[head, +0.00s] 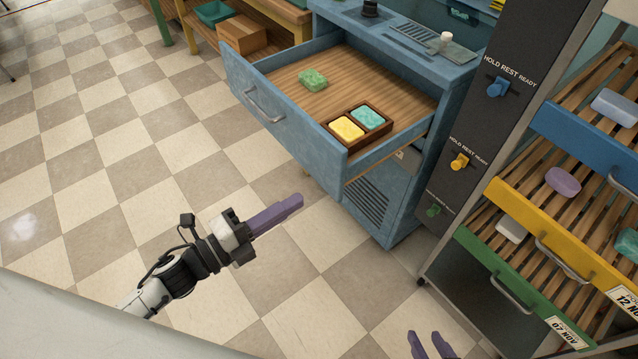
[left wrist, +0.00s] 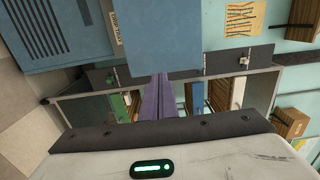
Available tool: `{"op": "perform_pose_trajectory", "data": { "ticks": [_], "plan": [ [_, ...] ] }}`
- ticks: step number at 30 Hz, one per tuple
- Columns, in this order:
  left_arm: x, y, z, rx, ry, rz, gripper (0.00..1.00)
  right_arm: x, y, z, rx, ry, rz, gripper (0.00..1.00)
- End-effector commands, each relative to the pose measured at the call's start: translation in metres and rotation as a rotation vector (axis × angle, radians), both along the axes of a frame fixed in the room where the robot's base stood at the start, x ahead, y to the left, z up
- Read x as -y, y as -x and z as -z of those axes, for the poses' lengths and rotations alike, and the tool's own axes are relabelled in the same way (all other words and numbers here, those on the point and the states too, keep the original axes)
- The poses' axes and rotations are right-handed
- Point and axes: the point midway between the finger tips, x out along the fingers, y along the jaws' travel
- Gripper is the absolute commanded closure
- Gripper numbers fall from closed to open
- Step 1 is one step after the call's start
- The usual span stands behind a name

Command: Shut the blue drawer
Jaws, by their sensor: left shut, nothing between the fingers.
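A blue cabinet drawer (head: 285,125) stands pulled out, its handle on the front face. In it lie a green soap (head: 313,79) and a brown two-part tray (head: 378,137) with a yellow soap (head: 346,129) and a teal soap (head: 369,117). A second blue-fronted drawer (head: 575,139), slatted, is in the rack at the right. My left gripper (head: 300,198) is shut and empty, in front of and below the cabinet drawer, apart from it. Its fingers (left wrist: 152,98) also show in the left wrist view. My right gripper (head: 432,346) is open at the bottom edge, partly cut off.
The rack also has a yellow drawer (head: 545,240) and a green drawer (head: 522,290) below the blue one. A dark panel (head: 480,110) beside it carries blue, yellow and green sliders marked HOLD, REST, READY. Checkered floor (head: 120,150) is clear at the left.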

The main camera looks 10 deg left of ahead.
Motion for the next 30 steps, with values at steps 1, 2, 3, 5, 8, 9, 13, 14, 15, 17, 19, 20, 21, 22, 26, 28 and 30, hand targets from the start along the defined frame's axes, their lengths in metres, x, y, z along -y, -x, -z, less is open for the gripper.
{"op": "perform_pose_trajectory", "data": {
  "ticks": [1, 2, 3, 5, 8, 9, 13, 14, 15, 17, 19, 20, 21, 22, 26, 28, 30],
  "plan": [
    [0.008, -0.011, -0.003, 0.004, 0.002, 0.0, 1.0, 0.001, -0.001, -0.003, 0.003, 0.0, 0.001, 0.69],
    [0.012, -0.016, -0.003, 0.003, 0.002, 0.001, 1.0, 0.001, -0.002, -0.003, 0.004, 0.001, 0.002, 0.69],
    [0.017, -0.022, -0.002, 0.001, 0.003, -0.001, 1.0, 0.001, -0.002, -0.004, 0.006, 0.0, 0.002, 0.69],
    [0.024, -0.031, -0.002, 0.001, 0.003, 0.0, 1.0, 0.001, -0.003, -0.005, 0.007, 0.0, 0.002, 0.69],
    [0.034, -0.044, -0.002, 0.0, 0.004, -0.001, 1.0, 0.002, -0.002, -0.006, 0.007, 0.001, 0.003, 0.69],
    [0.037, -0.048, -0.002, 0.0, 0.002, -0.001, 1.0, 0.002, -0.002, -0.007, 0.007, 0.001, 0.003, 0.69],
    [0.044, -0.057, -0.001, -0.002, 0.002, -0.001, 1.0, 0.002, -0.002, -0.007, 0.006, 0.001, 0.003, 0.69],
    [0.045, -0.058, 0.0, -0.002, 0.002, -0.001, 1.0, 0.002, -0.002, -0.007, 0.005, 0.001, 0.002, 0.69],
    [0.046, -0.059, 0.0, -0.003, 0.002, -0.001, 1.0, 0.002, -0.002, -0.007, 0.005, 0.001, 0.002, 0.69],
    [0.047, -0.06, 0.0, -0.003, 0.002, -0.001, 1.0, 0.002, -0.002, -0.007, 0.003, 0.002, 0.002, 0.69],
    [0.047, -0.06, 0.0, -0.003, 0.002, -0.001, 1.0, 0.002, -0.002, -0.007, 0.002, 0.002, 0.002, 0.69],
    [0.047, -0.06, 0.0, -0.003, 0.002, -0.001, 1.0, 0.002, -0.001, -0.006, 0.002, 0.002, 0.002, 0.69],
    [0.047, -0.06, 0.0, -0.003, 0.002, -0.001, 1.0, 0.002, -0.001, -0.006, 0.001, 0.003, 0.001, 0.69],
    [0.047, -0.06, 0.0, -0.003, 0.002, -0.001, 1.0, 0.002, -0.001, -0.006, 0.001, 0.003, 0.001, 0.69],
    [0.047, -0.06, 0.0, -0.003, 0.002, -0.002, 1.0, 0.002, -0.001, -0.006, 0.0, 0.003, 0.001, 0.69],
    [0.047, -0.06, 0.0, -0.002, 0.002, -0.003, 1.0, 0.002, -0.001, -0.006, 0.0, 0.003, 0.001, 0.69],
    [0.046, -0.062, 0.0, -0.002, 0.002, -0.007, 1.0, 0.002, -0.001, -0.005, -0.001, 0.003, 0.001, 0.69]
  ]
}}
